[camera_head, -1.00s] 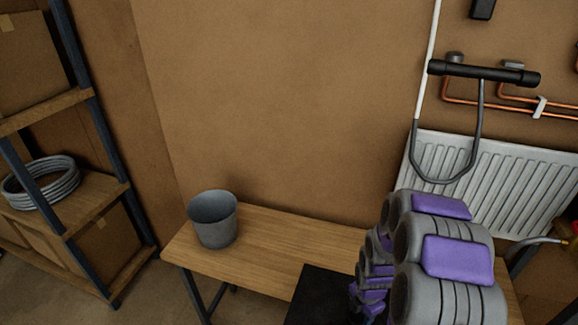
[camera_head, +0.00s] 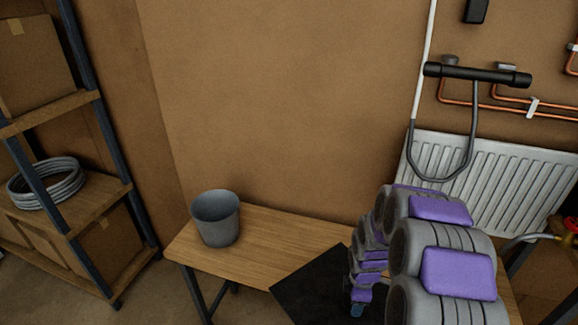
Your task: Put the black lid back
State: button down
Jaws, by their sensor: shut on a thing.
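The black lid (camera_head: 312,284) is a flat, dark, straight-edged panel low in the middle of the picture, over the bench top. It tilts across the view, and its lower part runs out of the frame. My gripper (camera_head: 357,309) is at its right edge, shut on it. Only a small bluish tip of the gripper shows; my grey and purple arm hides the rest. I cannot tell how high the lid is above the bench.
A wooden bench (camera_head: 262,232) stands against the brown wall. An open grey bucket (camera_head: 218,222) stands at its left end. A shelf rack (camera_head: 70,130) with a coiled hose (camera_head: 48,184) is at left. A white radiator (camera_head: 495,180) and copper pipes (camera_head: 500,108) are at right.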

jog(key=w+a+r+m, duration=0.2)
jog(key=a+r+m, duration=0.1)
jog(key=r+m, duration=0.3)
jog(key=w+a+r+m, duration=0.2)
jog(key=r+m, duration=0.4)
jog(key=m, duration=0.4)
jog(key=shift+w+a+b, duration=0.35)
jog(key=shift+w+a, duration=0.05)
jog(key=shift+w, duration=0.1)
